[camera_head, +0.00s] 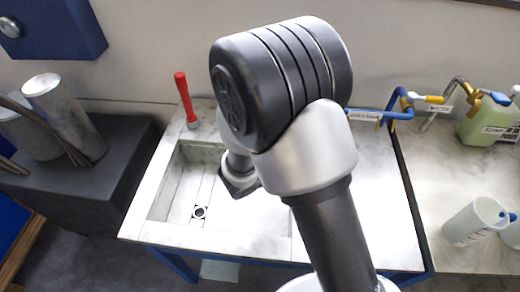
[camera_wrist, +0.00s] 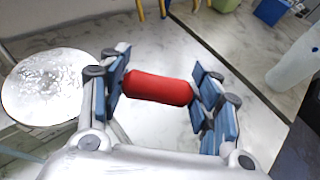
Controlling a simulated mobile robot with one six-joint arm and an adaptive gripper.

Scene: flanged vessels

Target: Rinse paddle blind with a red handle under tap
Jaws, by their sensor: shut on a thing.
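In the wrist view, my gripper (camera_wrist: 159,82) is shut on the red handle (camera_wrist: 158,88), which lies crosswise between the two blue-padded fingers. A round, shiny metal disc (camera_wrist: 50,86) shows to the left of the fingers, roughly in line with the handle; it looks like the paddle blind's plate. The join between disc and handle is hidden by the left finger. In the head view, my arm covers the gripper and the blind. The sink (camera_head: 170,222) lies below my arm, with a drain (camera_head: 199,212) in its floor. No water stream is visible.
A red lever (camera_head: 185,97) stands upright on the sink's back-left rim. Blue piping with a yellow handle (camera_head: 428,98) is at the right. A green jug (camera_head: 488,120) and a clear beaker (camera_head: 474,222) stand on the right counter. Metal cylinders (camera_head: 62,115) stand on the dark block at left.

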